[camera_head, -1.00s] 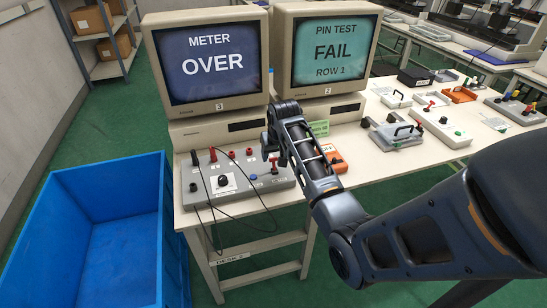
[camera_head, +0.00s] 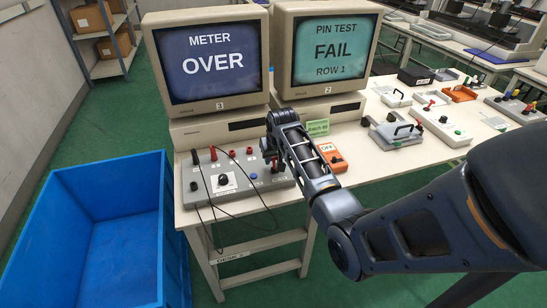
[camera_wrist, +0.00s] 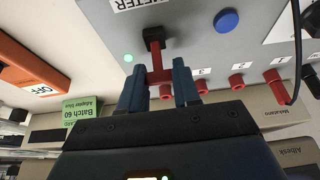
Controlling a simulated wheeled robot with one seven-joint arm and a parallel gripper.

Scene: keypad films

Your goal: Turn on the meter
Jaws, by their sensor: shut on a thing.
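The grey meter box (camera_head: 207,199) lies on the front left of the desk, with a dial, a blue button (camera_wrist: 227,20), red sockets and black leads. A red lever with a dark end (camera_wrist: 155,40) stands at its right side, beside a label reading METER. My gripper (camera_wrist: 157,76) is shut on the red lever, with a finger on each side; the arm partly hides it in the head view. A small green light (camera_wrist: 128,58) is lit beside the lever. The left monitor (camera_head: 213,62) reads METER OVER.
The right monitor (camera_head: 335,50) reads PIN TEST FAIL ROW 1. An orange box (camera_head: 333,157) lies right of my gripper; its label reads OFF in the wrist view. A green Batch 60 card (camera_wrist: 80,113) stands nearby. A blue bin (camera_head: 75,180) is at the left.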

